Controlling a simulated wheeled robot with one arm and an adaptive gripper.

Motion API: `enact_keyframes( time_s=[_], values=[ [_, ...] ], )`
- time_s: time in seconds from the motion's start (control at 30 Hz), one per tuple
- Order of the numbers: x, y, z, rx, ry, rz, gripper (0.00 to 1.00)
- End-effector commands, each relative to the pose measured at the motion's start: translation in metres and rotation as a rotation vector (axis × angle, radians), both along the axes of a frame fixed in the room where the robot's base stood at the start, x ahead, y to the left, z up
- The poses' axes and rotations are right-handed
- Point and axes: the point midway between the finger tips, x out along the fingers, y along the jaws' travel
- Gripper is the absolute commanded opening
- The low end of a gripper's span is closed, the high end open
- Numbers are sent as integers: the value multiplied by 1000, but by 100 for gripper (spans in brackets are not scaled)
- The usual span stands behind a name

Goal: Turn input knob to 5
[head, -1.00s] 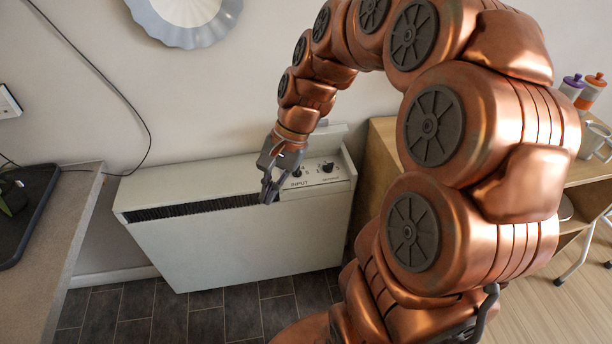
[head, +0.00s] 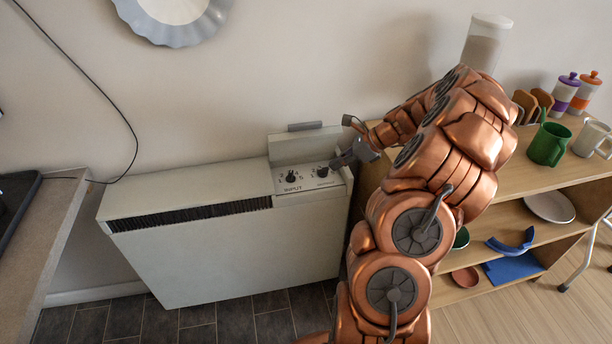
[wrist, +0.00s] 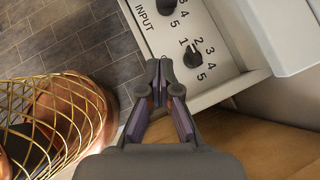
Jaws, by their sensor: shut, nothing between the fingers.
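The white heater (head: 200,235) stands against the wall with its lid (head: 300,143) raised over a control panel. The input knob (head: 291,177) is black and sits on the panel's left, above the INPUT label. It shows partly at the top edge of the wrist view (wrist: 166,5); its setting is not clear. The other black knob (head: 322,171), on the right, shows whole in the wrist view (wrist: 193,55) with numbers 1 to 5 around it. My gripper (wrist: 160,72) is shut and empty. It appears beside this right knob, apart from the input knob.
A wooden shelf (head: 520,183) stands right of the heater, holding a green mug (head: 547,145), a white mug (head: 592,138) and a plate (head: 549,207). A counter (head: 55,225) is at left. A cable (head: 100,85) hangs on the wall.

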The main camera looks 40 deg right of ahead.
Motion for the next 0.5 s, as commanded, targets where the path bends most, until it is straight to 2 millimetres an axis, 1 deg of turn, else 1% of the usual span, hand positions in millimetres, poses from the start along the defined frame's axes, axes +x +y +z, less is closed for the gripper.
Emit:
enact_keyframes(
  time_s=[0.13,0.27,0.5],
  values=[
    [6,4,-9,2,2,-6,0],
    [16,14,-21,3,1,-3,0],
    [37,36,-52,4,2,-1,0]
  ],
)
